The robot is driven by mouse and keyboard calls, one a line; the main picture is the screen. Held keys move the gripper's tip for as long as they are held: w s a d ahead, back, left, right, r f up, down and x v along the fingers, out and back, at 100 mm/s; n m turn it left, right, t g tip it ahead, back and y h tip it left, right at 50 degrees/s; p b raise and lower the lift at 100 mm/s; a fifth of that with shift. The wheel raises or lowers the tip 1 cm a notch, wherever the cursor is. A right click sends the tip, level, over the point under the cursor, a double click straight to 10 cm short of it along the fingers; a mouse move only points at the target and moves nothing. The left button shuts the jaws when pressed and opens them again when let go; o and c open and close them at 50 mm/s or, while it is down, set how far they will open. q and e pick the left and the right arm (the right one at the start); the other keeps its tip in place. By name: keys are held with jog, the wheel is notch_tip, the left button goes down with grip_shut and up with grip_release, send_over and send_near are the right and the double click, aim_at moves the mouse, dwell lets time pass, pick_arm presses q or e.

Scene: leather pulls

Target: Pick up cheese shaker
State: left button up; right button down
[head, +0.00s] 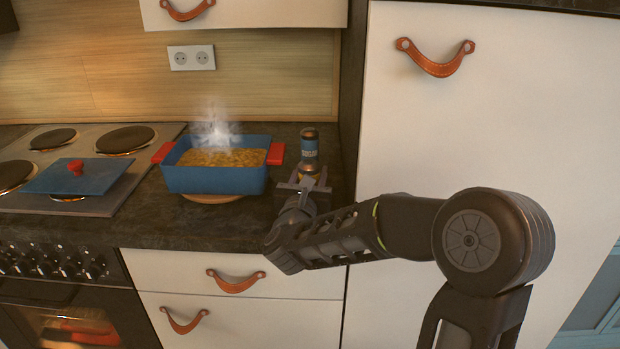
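The cheese shaker (309,146), a small cylinder with a dark top and a blue label, stands upright on the dark counter, right of the blue baking dish. My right gripper (309,176) is directly in front of its lower part, with the fingers pointing at it. The gripper hides the shaker's base, and I cannot tell whether the fingers touch it or are closed around it. My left gripper is not in view.
A steaming blue dish (215,180) with red handles sits on a round wooden trivet (212,199). A blue lid (78,178) lies on the cooktop (95,205) at left. A tall white cabinet (480,120) stands close on the shaker's right.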

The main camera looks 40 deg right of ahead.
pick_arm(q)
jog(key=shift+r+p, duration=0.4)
pick_arm(e)
notch_tip(320, 180, up, 10)
dwell(0.6)
